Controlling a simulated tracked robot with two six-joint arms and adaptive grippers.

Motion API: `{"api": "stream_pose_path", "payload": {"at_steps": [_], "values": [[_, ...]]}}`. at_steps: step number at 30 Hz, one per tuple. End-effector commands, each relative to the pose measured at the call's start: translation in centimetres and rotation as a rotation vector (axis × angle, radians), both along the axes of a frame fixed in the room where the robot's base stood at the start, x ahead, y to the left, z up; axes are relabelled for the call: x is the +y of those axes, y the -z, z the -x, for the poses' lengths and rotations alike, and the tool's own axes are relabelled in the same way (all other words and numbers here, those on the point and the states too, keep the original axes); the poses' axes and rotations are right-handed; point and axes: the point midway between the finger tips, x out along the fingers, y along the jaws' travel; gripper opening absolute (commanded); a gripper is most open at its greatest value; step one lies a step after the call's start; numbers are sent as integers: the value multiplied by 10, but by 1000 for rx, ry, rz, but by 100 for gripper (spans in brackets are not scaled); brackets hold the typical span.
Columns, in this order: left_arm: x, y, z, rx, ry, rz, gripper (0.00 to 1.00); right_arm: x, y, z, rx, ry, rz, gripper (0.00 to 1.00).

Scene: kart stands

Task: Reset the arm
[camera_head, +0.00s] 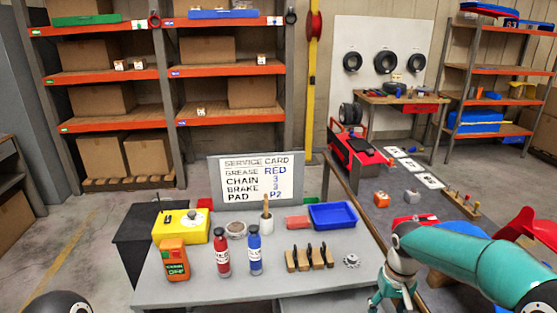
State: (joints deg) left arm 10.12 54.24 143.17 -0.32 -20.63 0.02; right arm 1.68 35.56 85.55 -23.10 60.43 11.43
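My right arm (470,262) comes in from the lower right, teal and pale grey, bent down at its wrist. Its end, with the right gripper (394,297), hangs at the right front edge of the grey table (205,285). The fingers are partly cut off by the bottom edge, so I cannot tell whether they are open or shut. Nothing is seen held there. My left gripper is not in view.
On the table stand a red bottle (222,257), a blue bottle (255,255), an orange device (174,260), a yellow box (181,226), a blue tray (333,216), a wooden rack (309,258) and a gear (351,261). A service card (256,179) stands behind. The table's front middle is clear.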

Motion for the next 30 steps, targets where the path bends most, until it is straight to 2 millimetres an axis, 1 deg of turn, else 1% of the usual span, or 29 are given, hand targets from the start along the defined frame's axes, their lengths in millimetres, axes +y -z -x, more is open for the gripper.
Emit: {"api": "stream_pose_path", "payload": {"at_steps": [2, 4, 8, 13, 17, 20, 22, 23, 24, 26, 27, 30], "values": [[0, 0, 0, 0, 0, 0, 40, 0, 0, 0, 0, 1, 0, 59], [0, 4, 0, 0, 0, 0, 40, -6, 17, 4, 27, 13, -1, 59], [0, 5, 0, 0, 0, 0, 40, -4, 41, 19, 90, 7, -5, 59], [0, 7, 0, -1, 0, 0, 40, 6, 76, 48, 186, -4, -28, 59], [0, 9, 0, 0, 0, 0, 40, 20, 109, 75, 249, -11, -66, 59], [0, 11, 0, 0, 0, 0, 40, 36, 140, 103, 294, -17, -111, 59], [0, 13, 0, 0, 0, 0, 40, 50, 165, 127, 321, -18, -154, 59], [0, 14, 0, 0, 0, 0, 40, 59, 177, 141, 333, -15, -178, 59], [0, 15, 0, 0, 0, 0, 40, 71, 193, 161, 346, -10, -212, 59], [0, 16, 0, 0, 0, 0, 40, 91, 215, 194, 354, 9, -268, 59], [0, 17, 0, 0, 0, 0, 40, 104, 226, 214, 349, 27, -300, 59], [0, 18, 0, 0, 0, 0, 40, 126, 242, 252, 305, 77, -352, 59]]}}
